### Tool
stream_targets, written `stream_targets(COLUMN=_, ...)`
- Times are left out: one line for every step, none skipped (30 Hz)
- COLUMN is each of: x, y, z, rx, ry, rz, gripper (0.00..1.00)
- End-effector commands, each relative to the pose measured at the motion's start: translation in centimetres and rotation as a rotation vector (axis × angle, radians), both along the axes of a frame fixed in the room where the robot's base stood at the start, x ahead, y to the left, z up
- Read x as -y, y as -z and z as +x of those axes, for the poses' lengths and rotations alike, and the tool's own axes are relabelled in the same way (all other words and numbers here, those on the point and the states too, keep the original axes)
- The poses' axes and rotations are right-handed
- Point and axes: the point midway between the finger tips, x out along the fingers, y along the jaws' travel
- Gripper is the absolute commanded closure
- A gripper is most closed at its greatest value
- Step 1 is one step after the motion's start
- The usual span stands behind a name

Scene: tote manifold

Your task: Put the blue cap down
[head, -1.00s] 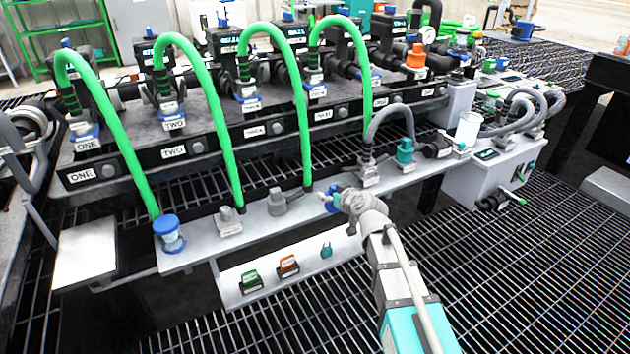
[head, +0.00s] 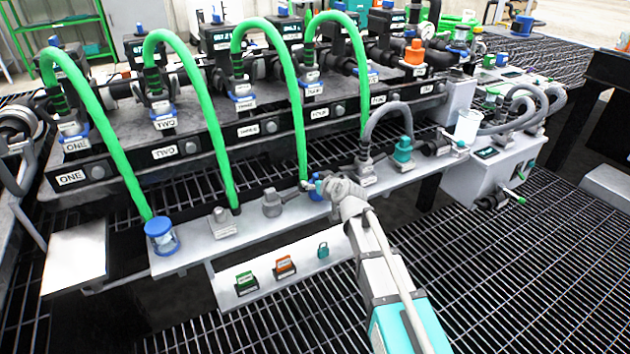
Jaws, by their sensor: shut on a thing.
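My gripper (head: 314,186) is at the grey shelf (head: 196,252) in front of the manifold, at the right end of its row of grey fittings. It is shut on the blue cap (head: 316,194), which shows only as a small blue patch at the fingertips. The gripper body hides most of the cap. I cannot tell whether the cap touches the shelf.
A grey hose fitting (head: 366,172) stands close on the right, and a grey fitting (head: 271,204) on the left. A blue-lidded clear jar (head: 161,236) stands at the shelf's left end. Green hoses (head: 205,110) arch behind. Coloured tags and a teal padlock (head: 322,250) are on the front panel.

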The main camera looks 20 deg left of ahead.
Motion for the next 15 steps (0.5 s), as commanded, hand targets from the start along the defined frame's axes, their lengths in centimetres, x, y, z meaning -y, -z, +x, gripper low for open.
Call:
stream_targets(x=-0.45, y=-0.01, z=0.48, rx=0.001, ry=0.001, rz=-0.001, gripper=0.78)
stream_targets(x=-0.61, y=0.0, z=0.61, rx=0.001, ry=0.004, rz=-0.001, gripper=0.78)
stream_targets(x=-0.49, y=0.42, z=0.47, rx=0.0, ry=0.004, rz=0.0, gripper=0.78)
stream_targets(x=-0.46, y=0.59, z=0.41, rx=0.001, ry=0.004, rz=-0.001, gripper=0.78)
stream_targets(x=-0.52, y=0.66, z=0.33, rx=0.001, ry=0.003, rz=-0.001, gripper=0.78)
stream_targets(x=-0.65, y=0.68, z=0.25, rx=0.001, ry=0.001, rz=-0.001, gripper=0.78)
stream_targets(x=-0.72, y=0.68, z=0.19, rx=0.001, ry=0.0, rz=-0.001, gripper=0.78)
stream_targets(x=-0.78, y=0.66, z=0.15, rx=0.0, ry=-0.001, rz=0.0, gripper=0.78)
stream_targets(x=-0.84, y=0.64, z=0.11, rx=0.001, ry=-0.003, rz=-0.001, gripper=0.78)
stream_targets(x=-0.86, y=0.62, z=0.08, rx=0.001, ry=-0.003, rz=-0.001, gripper=0.78)
stream_targets(x=-0.89, y=0.6, z=0.07, rx=0.001, ry=-0.004, rz=0.0, gripper=0.78)
stream_targets(x=-0.91, y=0.59, z=0.05, rx=0.001, ry=-0.004, rz=0.0, gripper=0.78)
stream_targets(x=-0.93, y=0.59, z=0.04, rx=0.001, ry=-0.004, rz=0.0, gripper=0.78)
stream_targets(x=-0.94, y=0.59, z=0.03, rx=0.001, ry=-0.004, rz=0.0, gripper=0.78)
stream_targets(x=-0.95, y=0.61, z=0.02, rx=0.0, ry=-0.004, rz=0.0, gripper=0.78)
